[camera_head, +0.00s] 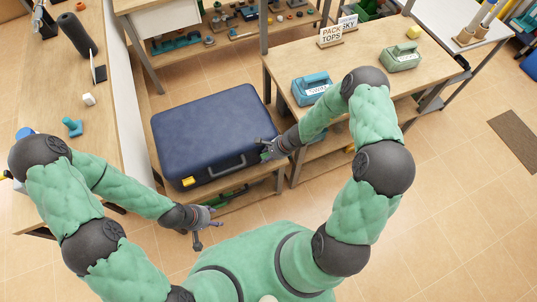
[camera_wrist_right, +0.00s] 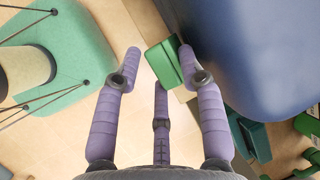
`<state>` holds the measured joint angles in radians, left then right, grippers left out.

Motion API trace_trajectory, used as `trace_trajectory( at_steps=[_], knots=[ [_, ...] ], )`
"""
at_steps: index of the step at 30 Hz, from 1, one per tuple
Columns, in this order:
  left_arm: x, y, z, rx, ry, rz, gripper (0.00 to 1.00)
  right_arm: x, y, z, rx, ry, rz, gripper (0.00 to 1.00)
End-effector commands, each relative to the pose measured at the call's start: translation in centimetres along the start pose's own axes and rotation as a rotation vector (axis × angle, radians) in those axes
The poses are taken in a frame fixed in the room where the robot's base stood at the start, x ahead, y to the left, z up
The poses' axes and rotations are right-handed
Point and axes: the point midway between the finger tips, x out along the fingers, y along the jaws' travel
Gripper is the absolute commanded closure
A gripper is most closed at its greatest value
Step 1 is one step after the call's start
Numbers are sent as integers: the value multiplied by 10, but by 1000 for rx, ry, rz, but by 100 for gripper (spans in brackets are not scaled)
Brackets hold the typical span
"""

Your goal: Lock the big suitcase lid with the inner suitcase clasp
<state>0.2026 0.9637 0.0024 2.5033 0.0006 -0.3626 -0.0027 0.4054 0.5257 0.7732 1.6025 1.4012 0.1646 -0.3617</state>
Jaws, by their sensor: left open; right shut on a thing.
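The big navy suitcase (camera_head: 207,130) lies flat on a low wooden bench with its lid down. A handle (camera_head: 227,168) is on its front side. A yellow clasp (camera_head: 188,182) sits at the front left. My right gripper (camera_head: 268,148) is at the suitcase's front right edge. In the right wrist view its fingers are shut on a green clasp (camera_wrist_right: 161,64), beside the blue suitcase wall (camera_wrist_right: 255,50). I cannot tell whether the green clasp is fastened. My left gripper (camera_head: 208,228) is open and empty, in front of the bench and apart from the suitcase.
A wooden table (camera_head: 97,130) runs along the left with small items. The right table (camera_head: 345,70) holds a blue case (camera_head: 310,88), a green case (camera_head: 401,57) and signs. Green items lie under the suitcase bench. The floor at lower right is clear.

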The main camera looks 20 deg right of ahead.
Motion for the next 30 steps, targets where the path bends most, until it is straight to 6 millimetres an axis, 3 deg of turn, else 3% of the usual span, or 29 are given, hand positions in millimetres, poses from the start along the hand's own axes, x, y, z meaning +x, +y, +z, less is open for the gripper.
trace_trajectory(
  at_steps=[4, 5, 6, 19, 30],
  knots=[
    [1, 0, 0, 0, 0, 0, 48, 1, 2, 0, -1, 0, 4, 93],
    [1, 0, 0, 0, 0, 0, 48, 1, 2, 0, -1, 0, 4, 57],
    [1, 0, 0, 0, 0, 0, 48, 1, 2, 0, -1, 0, 4, 46],
    [4, -2, 0, 0, 0, 0, 48, 1, 1, -1, -1, 1, -3, 44],
    [40, -14, -1, 0, 0, 0, 48, 4, 4, -3, -22, 0, -50, 44]
  ],
)
